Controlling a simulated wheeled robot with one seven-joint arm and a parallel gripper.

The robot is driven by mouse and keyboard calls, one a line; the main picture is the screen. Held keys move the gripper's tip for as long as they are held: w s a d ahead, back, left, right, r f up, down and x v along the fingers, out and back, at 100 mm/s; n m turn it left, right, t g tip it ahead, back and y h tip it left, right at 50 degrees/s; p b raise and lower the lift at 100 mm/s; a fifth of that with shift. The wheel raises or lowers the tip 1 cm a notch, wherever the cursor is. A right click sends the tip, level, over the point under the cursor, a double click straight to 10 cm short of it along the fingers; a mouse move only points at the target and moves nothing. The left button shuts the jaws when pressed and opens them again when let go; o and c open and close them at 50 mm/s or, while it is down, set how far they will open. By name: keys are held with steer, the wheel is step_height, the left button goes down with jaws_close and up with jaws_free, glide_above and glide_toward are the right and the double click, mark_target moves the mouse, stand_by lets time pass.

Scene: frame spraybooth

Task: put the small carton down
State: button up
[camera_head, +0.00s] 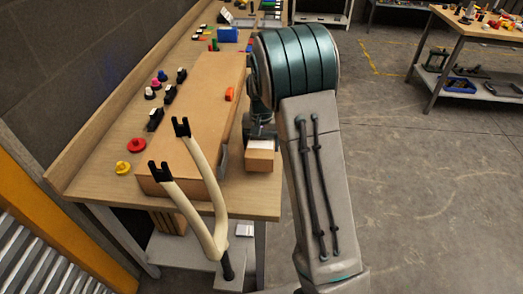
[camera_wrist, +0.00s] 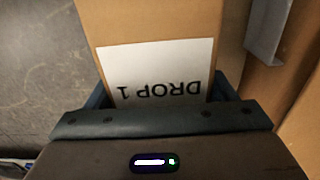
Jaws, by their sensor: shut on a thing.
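The small carton (camera_head: 259,161) is a brown box with a white label on top, over the right edge of the workbench (camera_head: 262,202). In the wrist view the carton (camera_wrist: 155,22) fills the middle, and its white label reads "DROP 1" upside down. My gripper (camera_head: 261,133) is shut on the carton, with a dark finger on each side of it in the wrist view (camera_wrist: 162,92). The carton looks upright. I cannot tell whether its underside touches the bench top.
A long brown box (camera_head: 205,110) lies just left of the carton, with an orange piece (camera_head: 229,94) on it. Red (camera_head: 136,145) and yellow (camera_head: 123,168) knobs sit at left. Open floor lies right of my arm.

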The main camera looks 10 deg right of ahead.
steer(key=shift+f+p, duration=0.3)
steer(key=shift+f, duration=1.6)
steer(key=shift+f, duration=0.2)
steer(key=o, duration=1.3)
steer(key=shift+r, duration=0.1)
